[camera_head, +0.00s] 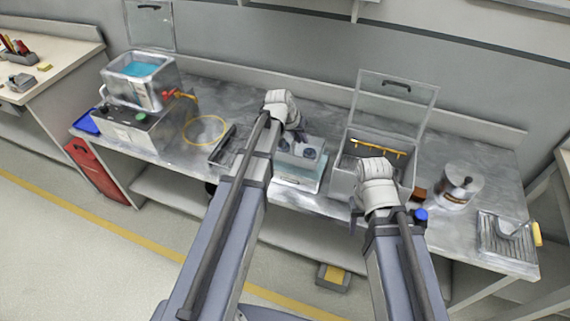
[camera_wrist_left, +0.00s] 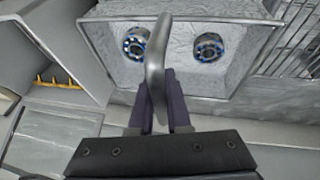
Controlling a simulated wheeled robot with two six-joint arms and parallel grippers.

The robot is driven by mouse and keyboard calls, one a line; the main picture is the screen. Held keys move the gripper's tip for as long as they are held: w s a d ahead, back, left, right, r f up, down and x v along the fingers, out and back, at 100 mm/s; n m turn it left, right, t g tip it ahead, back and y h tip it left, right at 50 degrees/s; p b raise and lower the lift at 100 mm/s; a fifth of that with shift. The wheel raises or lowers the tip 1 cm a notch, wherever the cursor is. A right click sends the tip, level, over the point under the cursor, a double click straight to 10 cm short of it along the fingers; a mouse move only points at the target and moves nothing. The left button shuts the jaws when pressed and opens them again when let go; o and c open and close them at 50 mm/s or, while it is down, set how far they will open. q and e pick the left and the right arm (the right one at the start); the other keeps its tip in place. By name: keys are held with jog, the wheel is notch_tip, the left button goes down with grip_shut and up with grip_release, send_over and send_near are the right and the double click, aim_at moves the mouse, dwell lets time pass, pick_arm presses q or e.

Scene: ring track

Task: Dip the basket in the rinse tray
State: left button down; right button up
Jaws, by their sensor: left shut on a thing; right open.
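The basket (camera_head: 301,160) is a grey metal box with an upright handle. Two round parts with blue rings lie in it, clear in the left wrist view (camera_wrist_left: 255,62). My left gripper (camera_wrist_left: 155,108) is shut on the basket's handle (camera_wrist_left: 157,58). The rinse tray (camera_head: 300,187), shallow with pale blue liquid, shows at the basket's near side in the head view. The basket overlaps its back part; I cannot tell whether it touches the liquid. My right gripper (camera_head: 357,215) is by the front of the grey open-lidded bin, mostly hidden behind its own wrist, open and empty.
The grey bin (camera_head: 343,182) with a raised clear lid and yellow bar stands right of the tray. A metal pot (camera_head: 461,184) and a ribbed drain tray (camera_head: 505,238) are farther right. A blue-filled tank (camera_head: 138,82) and yellow ring (camera_head: 205,131) are at the left.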

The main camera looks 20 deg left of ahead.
pick_arm(q)
jog(key=shift+r, duration=0.1)
notch_tip(320, 180, up, 4)
jog(key=p, duration=0.4)
dwell(0.7)
